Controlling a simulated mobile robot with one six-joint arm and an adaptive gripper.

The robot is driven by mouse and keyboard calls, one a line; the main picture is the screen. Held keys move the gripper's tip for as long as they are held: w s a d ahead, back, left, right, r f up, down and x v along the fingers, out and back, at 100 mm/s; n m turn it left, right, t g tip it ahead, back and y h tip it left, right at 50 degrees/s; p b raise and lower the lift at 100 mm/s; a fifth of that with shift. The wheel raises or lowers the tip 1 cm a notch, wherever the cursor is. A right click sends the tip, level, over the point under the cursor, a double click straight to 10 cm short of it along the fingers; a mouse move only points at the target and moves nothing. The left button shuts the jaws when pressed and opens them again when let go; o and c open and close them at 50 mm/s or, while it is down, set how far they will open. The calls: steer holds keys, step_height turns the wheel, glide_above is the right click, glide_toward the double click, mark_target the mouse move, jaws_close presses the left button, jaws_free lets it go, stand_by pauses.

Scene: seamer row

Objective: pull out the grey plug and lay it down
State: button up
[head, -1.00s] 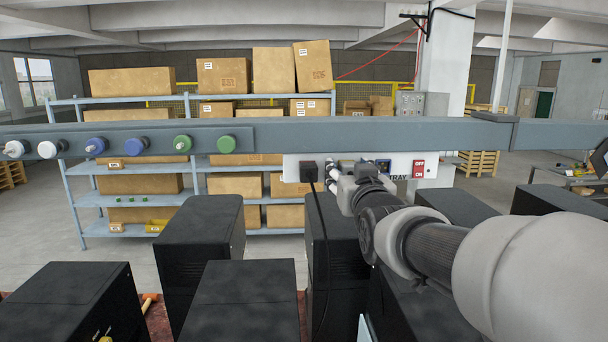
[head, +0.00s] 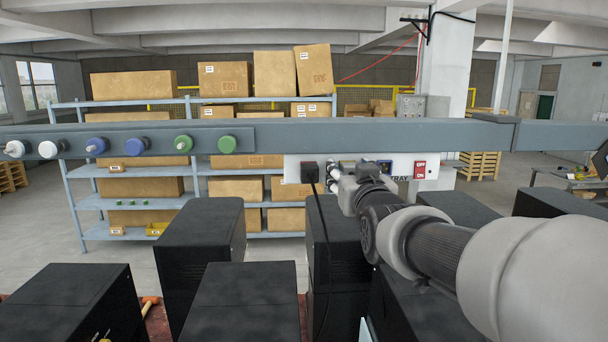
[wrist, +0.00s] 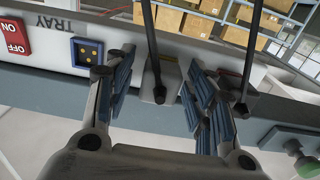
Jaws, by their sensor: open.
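The grey plug (wrist: 168,75) sits on the white panel (wrist: 55,50) in the wrist view, with a dark cord running up from it. My gripper (wrist: 160,72) is open, its blue-padded fingers on either side of the plug. A gap shows to the left of the plug; whether the right finger touches it I cannot tell. In the head view my gripper (head: 346,182) is at the panel under the grey rail (head: 400,133) and hides most of the plug.
A black plug (head: 310,172) with a hanging cord is close beside my gripper; the cord also shows in the wrist view (wrist: 253,50). A blue socket (wrist: 88,52) and a red ON/OFF switch (wrist: 14,38) are on the other side. Black cabinets (head: 200,255) stand below.

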steer(key=shift+c, duration=0.4)
jaws_close()
steer(key=shift+s+f+b, duration=0.15)
steer(key=shift+b, duration=0.15)
steer(key=shift+s, duration=0.2)
steer(key=shift+s+b, duration=1.6)
steer(key=shift+s, duration=1.05)
